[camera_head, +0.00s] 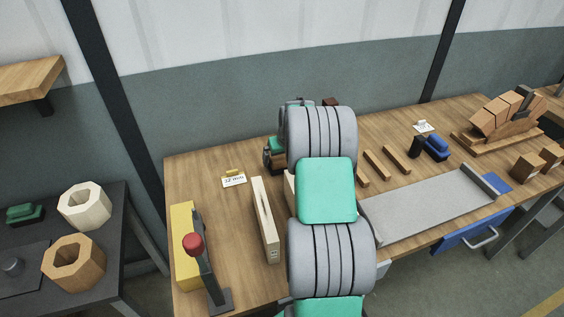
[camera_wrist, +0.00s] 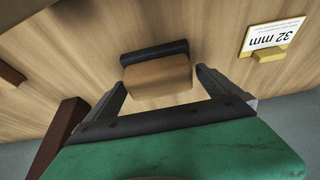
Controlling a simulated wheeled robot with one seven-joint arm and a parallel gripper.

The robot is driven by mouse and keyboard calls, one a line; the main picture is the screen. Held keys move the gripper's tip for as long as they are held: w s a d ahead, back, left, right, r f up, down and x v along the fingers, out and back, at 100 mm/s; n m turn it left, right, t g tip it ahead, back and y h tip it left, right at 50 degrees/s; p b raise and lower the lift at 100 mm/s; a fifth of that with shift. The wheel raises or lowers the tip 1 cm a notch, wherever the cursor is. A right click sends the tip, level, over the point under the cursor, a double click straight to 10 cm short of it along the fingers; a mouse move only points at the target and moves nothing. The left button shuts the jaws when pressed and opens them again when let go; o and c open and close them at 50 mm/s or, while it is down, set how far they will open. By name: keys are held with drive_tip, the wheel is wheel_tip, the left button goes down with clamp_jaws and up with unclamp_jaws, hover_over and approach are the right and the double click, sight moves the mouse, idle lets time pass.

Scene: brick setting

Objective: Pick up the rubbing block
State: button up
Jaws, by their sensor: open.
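The block I take for the rubbing block (camera_wrist: 157,78) is a small light-brown block with a dark strip along its far side, lying on the wooden bench in the wrist view. My gripper (camera_wrist: 160,86) is open, with one finger to the left of the block and one to the right. The block lies between or just beyond the fingertips, and I cannot tell whether either finger touches it. In the head view my grey and green arm covers most of the gripper (camera_head: 274,153), and the block cannot be made out clearly.
A "32 mm" card (camera_wrist: 273,37) stands right of my gripper. A dark reddish-brown piece (camera_wrist: 63,127) is close at left. The bench (camera_head: 205,161) also holds a pale slotted wooden piece (camera_head: 265,220), a red-knobbed tool (camera_head: 193,244) and a grey tray (camera_head: 430,206).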

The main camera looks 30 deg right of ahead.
drive_tip(key=shift+r, duration=0.15)
drive_tip(key=c, duration=1.6)
